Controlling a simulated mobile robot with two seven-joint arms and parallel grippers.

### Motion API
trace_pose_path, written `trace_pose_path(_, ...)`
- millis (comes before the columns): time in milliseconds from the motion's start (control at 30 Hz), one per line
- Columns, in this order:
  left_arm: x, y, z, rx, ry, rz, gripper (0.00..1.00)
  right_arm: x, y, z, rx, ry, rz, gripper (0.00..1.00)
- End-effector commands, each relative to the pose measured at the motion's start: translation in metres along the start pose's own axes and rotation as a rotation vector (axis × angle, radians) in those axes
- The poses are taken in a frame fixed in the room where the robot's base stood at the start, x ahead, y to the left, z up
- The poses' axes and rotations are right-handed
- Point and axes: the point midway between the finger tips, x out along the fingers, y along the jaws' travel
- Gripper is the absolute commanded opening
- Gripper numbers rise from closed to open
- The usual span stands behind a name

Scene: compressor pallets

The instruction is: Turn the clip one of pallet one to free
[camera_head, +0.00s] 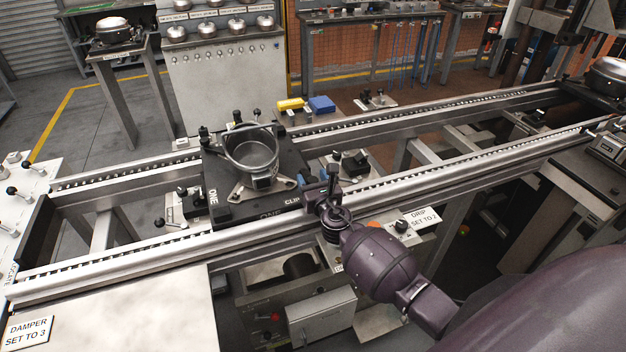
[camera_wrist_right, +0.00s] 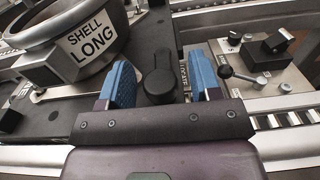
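Pallet one (camera_head: 225,184) is a black plate marked ONE on the conveyor rails, carrying a grey metal shell (camera_head: 250,155). In the right wrist view the shell (camera_wrist_right: 70,45) is labelled SHELL LONG. My right gripper (camera_head: 329,190) is at the pallet's near right corner, by the CLIP lettering. In the wrist view its blue-padded fingers (camera_wrist_right: 160,82) are open. A black clip knob (camera_wrist_right: 158,80) shows between them, with a gap on both sides. Whether the fingertips are level with the knob I cannot tell. My left gripper is not in view.
Two conveyor rails (camera_head: 480,156) run along both sides of the pallet. A plate with a black switch and small lever (camera_wrist_right: 262,58) lies right of my fingers. A DRIP SET TO 2 panel (camera_head: 422,216) is below right, and a DAMPER SET TO 3 label (camera_head: 28,329) is bottom left.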

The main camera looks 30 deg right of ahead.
Motion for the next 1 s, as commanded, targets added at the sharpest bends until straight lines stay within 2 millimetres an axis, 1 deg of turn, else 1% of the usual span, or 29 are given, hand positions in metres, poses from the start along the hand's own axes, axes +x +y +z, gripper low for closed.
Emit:
trace_pose_path(167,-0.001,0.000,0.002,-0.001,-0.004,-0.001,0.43,-0.002,0.000,0.000,0.000,0.000,0.000,0.58)
trace_pose_path(267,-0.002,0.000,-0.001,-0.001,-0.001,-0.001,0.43,-0.009,0.000,0.000,0.000,0.000,0.000,0.58)
trace_pose_path(367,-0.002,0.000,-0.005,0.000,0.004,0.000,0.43,-0.022,-0.001,0.001,0.000,0.000,0.000,0.58)
trace_pose_path(700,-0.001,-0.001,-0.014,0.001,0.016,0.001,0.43,-0.081,-0.001,0.000,0.000,0.001,-0.001,0.58)
trace_pose_path(900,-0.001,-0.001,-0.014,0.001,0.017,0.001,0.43,-0.102,0.000,-0.001,-0.001,0.001,0.001,0.58)
trace_pose_path(1000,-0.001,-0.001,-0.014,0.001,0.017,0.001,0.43,-0.107,0.000,0.000,-0.001,0.000,0.001,0.58)
